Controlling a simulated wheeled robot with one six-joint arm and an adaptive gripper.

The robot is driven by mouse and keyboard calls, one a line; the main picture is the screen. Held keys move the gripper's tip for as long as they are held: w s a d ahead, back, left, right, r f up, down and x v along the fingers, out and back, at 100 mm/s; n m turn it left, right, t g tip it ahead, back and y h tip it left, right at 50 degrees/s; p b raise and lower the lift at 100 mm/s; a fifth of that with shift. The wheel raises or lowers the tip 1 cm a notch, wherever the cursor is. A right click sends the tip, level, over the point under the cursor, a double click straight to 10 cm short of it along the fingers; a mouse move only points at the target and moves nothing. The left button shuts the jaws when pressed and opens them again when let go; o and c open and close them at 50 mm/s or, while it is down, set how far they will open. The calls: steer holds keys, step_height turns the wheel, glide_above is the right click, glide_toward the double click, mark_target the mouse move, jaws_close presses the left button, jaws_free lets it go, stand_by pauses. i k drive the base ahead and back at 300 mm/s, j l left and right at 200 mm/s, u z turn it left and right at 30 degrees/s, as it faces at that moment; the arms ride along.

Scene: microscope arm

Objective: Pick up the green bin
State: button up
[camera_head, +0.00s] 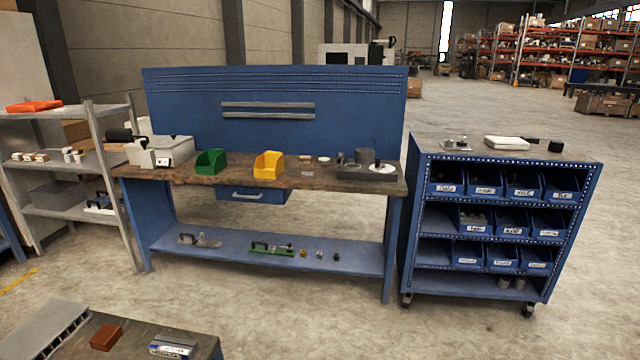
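The green bin (211,162) is a small open-fronted bin. It stands upright on the brown worktop (228,178) of the blue workbench, left of the middle. A yellow bin (269,165) of similar shape stands to its right, with bare worktop between them. A light grey machine (160,152) stands to its left. My gripper is not in view, and no part of my arm can be made out near the bench.
A grey shelf rack (88,162) stands left of the bench. A blue wheeled cart (500,225) with several blue bins stands at the right. A low table (190,325) is at the front left. The concrete floor before the bench is clear.

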mark_target(211, 162)
steer(key=i+z, duration=0.15)
steer(key=i, duration=1.6)
steer(key=i+u, duration=0.4)
steer(key=i+l+u, duration=0.25)
steer(key=i+u, duration=0.2)
steer(key=i+l+u, duration=0.95)
steer(key=u, duration=0.15)
steer(key=i+l+u, duration=0.35)
